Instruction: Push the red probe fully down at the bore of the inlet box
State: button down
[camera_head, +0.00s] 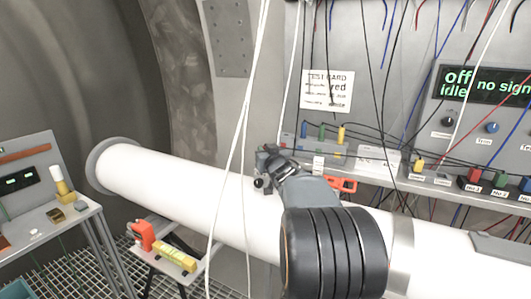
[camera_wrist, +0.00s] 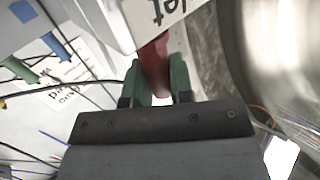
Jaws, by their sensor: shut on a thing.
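In the wrist view my gripper (camera_wrist: 160,78) is shut on the red probe (camera_wrist: 153,58), which stands between the two green fingers. The probe's far end reaches the pale inlet box (camera_wrist: 118,18), whose label shows only the letters "let". The bore is hidden, so I cannot tell how deep the probe sits. In the head view my gripper (camera_head: 267,162) is small and dark, above the white pipe. My arm blocks part of that view, and I cannot make out the probe there.
Blue, green and yellow plugs (camera_head: 321,131) with black leads stand on the shelf behind. The white pipe (camera_head: 190,185) runs below. White cables (camera_head: 240,110) hang in front. An orange-red tool (camera_head: 341,184) lies right of my arm. A test card (camera_head: 327,91) is on the wall.

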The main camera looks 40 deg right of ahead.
jog(key=shift+f, duration=0.15)
jog(key=c, duration=0.9)
grip_release()
jog(key=v, duration=1.3)
jog(key=shift+s+a+b, duration=0.15)
jog(key=shift+s+b, duration=0.25)
